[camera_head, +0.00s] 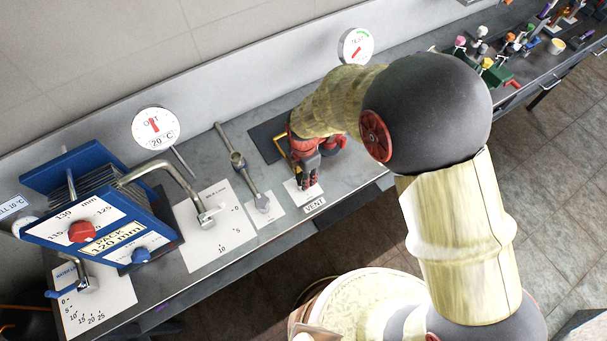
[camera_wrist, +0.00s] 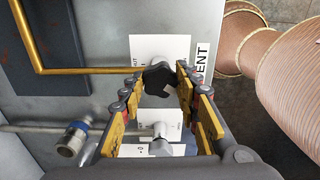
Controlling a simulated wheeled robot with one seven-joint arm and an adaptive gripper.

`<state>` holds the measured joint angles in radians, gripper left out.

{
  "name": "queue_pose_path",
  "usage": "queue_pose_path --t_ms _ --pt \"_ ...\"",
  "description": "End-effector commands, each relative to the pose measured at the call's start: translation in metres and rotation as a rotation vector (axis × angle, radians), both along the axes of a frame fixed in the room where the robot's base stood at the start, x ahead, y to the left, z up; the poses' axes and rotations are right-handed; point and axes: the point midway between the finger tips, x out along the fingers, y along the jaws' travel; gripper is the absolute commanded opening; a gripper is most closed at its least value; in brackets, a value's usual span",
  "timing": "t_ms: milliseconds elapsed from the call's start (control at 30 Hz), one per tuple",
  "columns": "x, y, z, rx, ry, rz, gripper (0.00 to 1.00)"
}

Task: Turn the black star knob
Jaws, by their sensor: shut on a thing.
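The black star knob (camera_wrist: 160,78) sits on a white plate (camera_wrist: 172,45) beside the VENT label (camera_wrist: 202,62) in the wrist view. My gripper (camera_wrist: 157,80) has its fingers on both sides of the knob and is shut on it. The knob's top shows between the fingertips. In the head view my gripper (camera_head: 310,178) points down at the white plate above the VENT label (camera_head: 315,206), and it hides the knob.
A brass rod (camera_wrist: 80,70) runs close to the knob on its left. A lever handle (camera_head: 238,160) and a bent lever (camera_head: 170,170) stand left on the counter. A blue plate pack (camera_head: 100,210) is at far left. A round gauge (camera_head: 356,46) stands behind my arm.

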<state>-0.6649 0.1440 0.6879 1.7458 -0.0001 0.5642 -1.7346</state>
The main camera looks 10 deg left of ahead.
Motion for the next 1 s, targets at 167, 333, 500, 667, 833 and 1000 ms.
queue_pose_path --t_ms 167,333,500,667,833,1000 --pt "0.0007 0.0007 0.0004 0.001 -0.001 0.045 0.07" --pt "0.0007 0.0007 0.0004 0.001 -0.001 0.061 0.07" --pt "0.0008 0.0007 0.0004 0.001 -0.001 0.063 0.07" --pt "0.0008 0.0007 0.0004 0.001 -0.001 0.062 0.07" --pt "0.0007 0.0006 0.0004 0.001 -0.001 0.062 0.41" --pt "0.0003 0.0004 0.0002 0.001 -0.001 0.061 0.5"
